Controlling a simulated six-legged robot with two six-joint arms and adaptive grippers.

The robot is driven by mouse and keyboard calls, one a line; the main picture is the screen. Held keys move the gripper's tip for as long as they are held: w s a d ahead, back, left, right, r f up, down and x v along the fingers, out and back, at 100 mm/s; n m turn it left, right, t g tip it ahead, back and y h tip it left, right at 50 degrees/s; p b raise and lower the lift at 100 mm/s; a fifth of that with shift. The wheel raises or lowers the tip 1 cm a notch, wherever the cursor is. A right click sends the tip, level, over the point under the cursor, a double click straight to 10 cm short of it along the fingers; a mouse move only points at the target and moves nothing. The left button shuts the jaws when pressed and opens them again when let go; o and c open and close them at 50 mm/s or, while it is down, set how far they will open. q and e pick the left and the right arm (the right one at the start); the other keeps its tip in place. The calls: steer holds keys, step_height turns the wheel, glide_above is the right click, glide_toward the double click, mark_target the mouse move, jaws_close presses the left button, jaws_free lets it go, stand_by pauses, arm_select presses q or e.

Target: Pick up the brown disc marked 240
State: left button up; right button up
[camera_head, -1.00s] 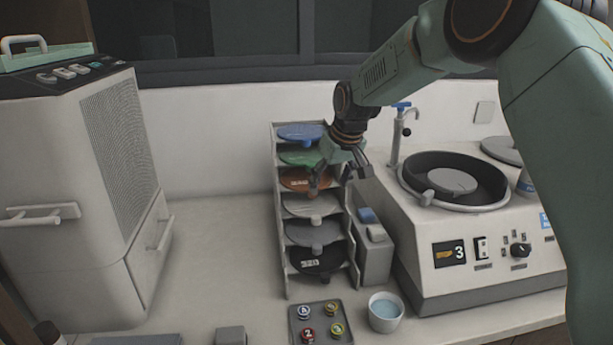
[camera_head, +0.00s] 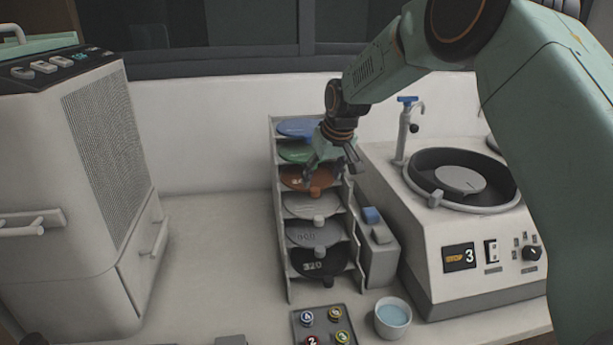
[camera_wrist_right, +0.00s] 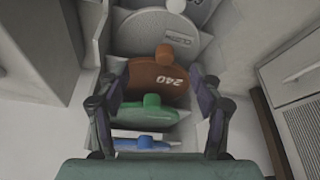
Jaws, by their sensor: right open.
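The brown disc marked 240 (camera_head: 306,178) sits in the third slot from the top of a grey rack (camera_head: 286,287). In the right wrist view the brown disc (camera_wrist_right: 160,82) shows its 240 mark and a small round knob at its edge. My right gripper (camera_head: 330,178) is open in front of the rack, close to the brown disc and partly covering it. In the right wrist view the fingers of the right gripper (camera_wrist_right: 158,95) stand one on each side of the brown disc, apart from its knob. My left gripper is not in view.
A blue disc (camera_head: 295,128) and a green disc (camera_head: 292,152) lie above; grey discs and a black disc (camera_head: 318,264) lie below. A polishing machine (camera_head: 470,250) stands right. A bowl (camera_head: 392,318) and a small tray (camera_head: 296,325) are in front. Counter left of the rack is clear.

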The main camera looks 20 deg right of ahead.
mark_target(319, 188)
steer(key=x, duration=0.4)
steer(key=shift+s+d, duration=0.1)
steer(key=shift+d, duration=0.1)
steer(key=shift+w+f, duration=0.2)
steer(key=shift+f, duration=0.1)
steer(key=shift+s+a+r, duration=0.15)
steer(key=shift+a+r, duration=0.1)
steer(key=shift+a, duration=0.05)
steer(key=shift+c, duration=0.4)
steer(key=shift+s, duration=0.1)
steer(key=shift+c, duration=0.7)
steer(key=shift+w+d+f, duration=0.2)
steer(key=shift+w+d, duration=0.05)
steer(key=shift+d, duration=0.05)
steer(key=c, duration=0.6)
steer(key=shift+s+a+r, duration=0.2)
jaws_close()
steer(key=shift+w+d+f, duration=0.1)
steer(key=shift+d, duration=0.05)
steer(key=shift+w, duration=0.1)
